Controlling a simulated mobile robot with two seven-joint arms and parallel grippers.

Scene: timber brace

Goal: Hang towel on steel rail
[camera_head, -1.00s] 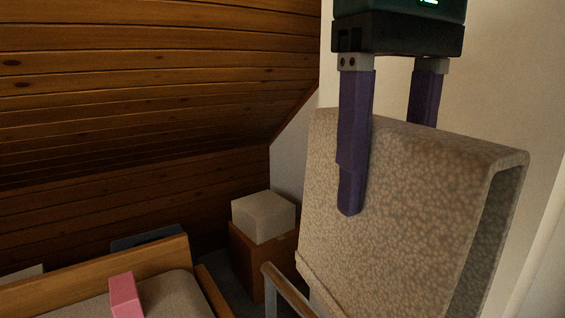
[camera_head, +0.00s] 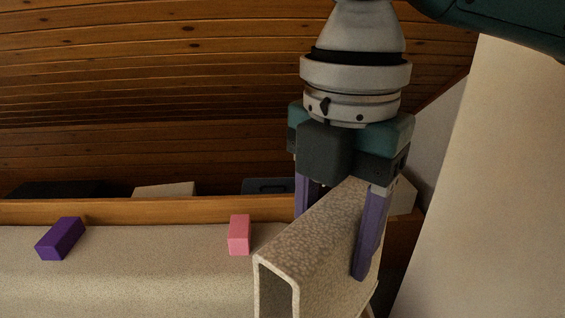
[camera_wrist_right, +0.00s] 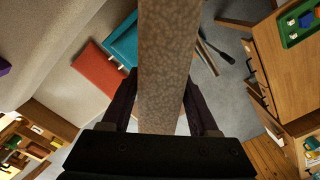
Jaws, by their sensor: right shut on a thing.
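The towel (camera_head: 312,232) is beige and mottled, bent over into an upside-down U with an open hollow at its near end. My right gripper (camera_head: 332,238) comes down from above and is shut across the top of the towel, one purple finger on each side. The far finger is partly hidden behind the towel. In the right wrist view the towel (camera_wrist_right: 168,60) runs as a long strip between the fingers. I cannot clearly make out the steel rail in the head view. My left gripper is not in view.
A pink block (camera_head: 239,235) and a purple block (camera_head: 60,239) lie on a pale speckled surface (camera_head: 150,285) with a wooden edge behind. A pale wall (camera_head: 480,200) stands at right. The wrist view shows red (camera_wrist_right: 97,70) and teal (camera_wrist_right: 122,40) flat things and a wooden cabinet (camera_wrist_right: 290,65).

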